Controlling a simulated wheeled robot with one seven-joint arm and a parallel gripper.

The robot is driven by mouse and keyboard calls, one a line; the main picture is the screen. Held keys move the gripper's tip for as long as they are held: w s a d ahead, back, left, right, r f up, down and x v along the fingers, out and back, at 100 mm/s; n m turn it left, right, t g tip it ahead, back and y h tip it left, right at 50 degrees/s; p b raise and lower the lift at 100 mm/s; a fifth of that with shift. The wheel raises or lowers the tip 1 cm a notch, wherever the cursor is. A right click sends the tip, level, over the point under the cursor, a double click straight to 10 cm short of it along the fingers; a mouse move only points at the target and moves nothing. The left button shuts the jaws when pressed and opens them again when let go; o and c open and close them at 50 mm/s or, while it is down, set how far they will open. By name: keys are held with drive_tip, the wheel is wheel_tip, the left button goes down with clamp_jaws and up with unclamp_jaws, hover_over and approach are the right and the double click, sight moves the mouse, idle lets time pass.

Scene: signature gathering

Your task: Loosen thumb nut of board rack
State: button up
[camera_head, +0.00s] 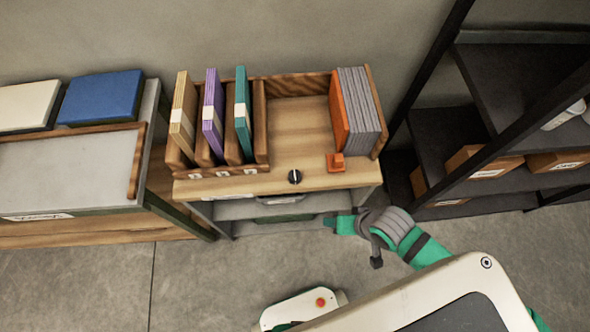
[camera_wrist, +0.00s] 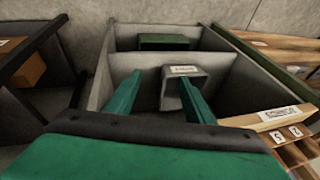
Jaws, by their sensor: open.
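A black round knob with a white mark (camera_head: 295,177), which looks like the thumb nut, sits at the front edge of a wooden rack top (camera_head: 300,118). Grey boards (camera_head: 360,108) stand at its right behind an orange plate (camera_head: 340,118). A small orange block (camera_head: 336,162) lies in front of them. My gripper (camera_head: 331,222) is low in front of the rack, below and right of the knob, not touching it. In the wrist view my gripper (camera_wrist: 158,80) has its two green fingers apart, with nothing held between them. The knob is not identifiable there.
Yellow, purple and teal boards (camera_head: 212,115) stand in numbered slots at the rack's left. A labelled grey bin (camera_wrist: 184,72) is close to the fingers in the wrist view. A dark shelf unit (camera_head: 445,125) stands right, a grey-topped table (camera_head: 65,168) left. Floor (camera_head: 190,280) is clear in front.

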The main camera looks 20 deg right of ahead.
drive_tip(key=w+r+m+g, duration=0.1)
drive_tip(key=w+r+g, duration=0.2)
drive_tip(key=w+r, duration=0.5)
drive_tip(key=n+g+h, duration=0.1)
drive_tip(key=n+h, duration=0.1)
approach(295, 175)
wheel_tip(295, 175, down, 8)
drive_tip(key=shift+d+r, duration=0.1)
drive_tip(key=shift+d, duration=0.05)
drive_tip(key=c, duration=1)
drive_tip(key=shift+c, duration=0.2)
